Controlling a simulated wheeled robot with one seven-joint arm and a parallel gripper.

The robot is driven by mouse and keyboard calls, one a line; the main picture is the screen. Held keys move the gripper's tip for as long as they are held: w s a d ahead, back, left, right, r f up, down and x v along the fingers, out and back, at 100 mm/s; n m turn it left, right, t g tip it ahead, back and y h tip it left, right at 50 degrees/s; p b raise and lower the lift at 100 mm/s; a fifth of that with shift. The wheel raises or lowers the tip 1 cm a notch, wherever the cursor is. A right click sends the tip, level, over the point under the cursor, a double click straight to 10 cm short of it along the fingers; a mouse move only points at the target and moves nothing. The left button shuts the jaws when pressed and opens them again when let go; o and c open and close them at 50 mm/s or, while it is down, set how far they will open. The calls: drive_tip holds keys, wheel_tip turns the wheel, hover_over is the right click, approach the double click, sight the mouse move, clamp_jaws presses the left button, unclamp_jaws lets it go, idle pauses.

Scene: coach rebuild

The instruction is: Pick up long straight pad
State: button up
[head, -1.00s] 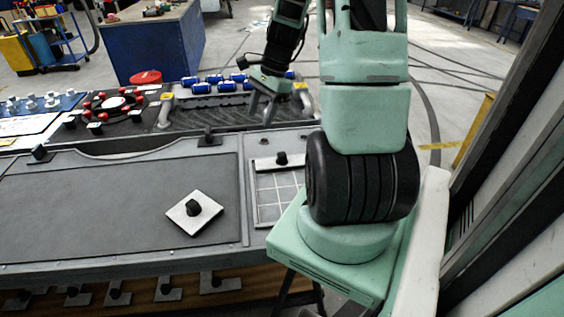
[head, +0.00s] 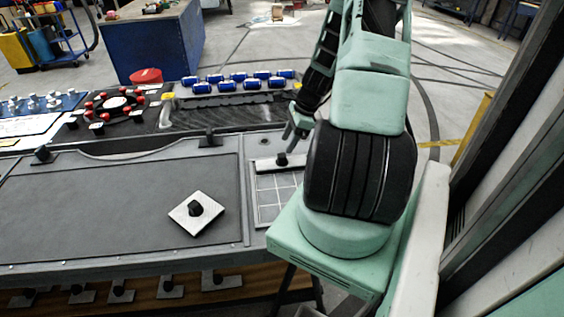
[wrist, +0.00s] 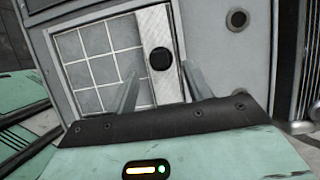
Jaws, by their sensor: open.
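The long straight pad (head: 265,165) is a pale strip with a black knob, lying along the far edge of a gridded tray (head: 268,213). In the wrist view the pad (wrist: 155,25) runs up and down beside the white grid, its round knob facing me. My gripper (head: 289,135) is just above and behind the pad in the head view. In the wrist view its two fingers (wrist: 162,88) are apart and empty, in line with the knob, one toward each side of the pad. I cannot tell the exact height gap.
A square pad (head: 182,215) with a black knob lies on the large grey panel (head: 90,215) to the left. Several blue rollers (head: 228,86) and a ring of red knobs (head: 87,105) stand at the back. A dark upright frame (head: 505,150) is close on the right.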

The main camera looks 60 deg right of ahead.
sight(282, 155)
drive_tip(key=shift+p+x, duration=1.1)
drive_tip(key=shift+x, duration=2.25)
drive_tip(key=shift+s+f, duration=0.1)
drive_tip(key=shift+s, duration=0.05)
drive_tip(key=c, duration=0.7)
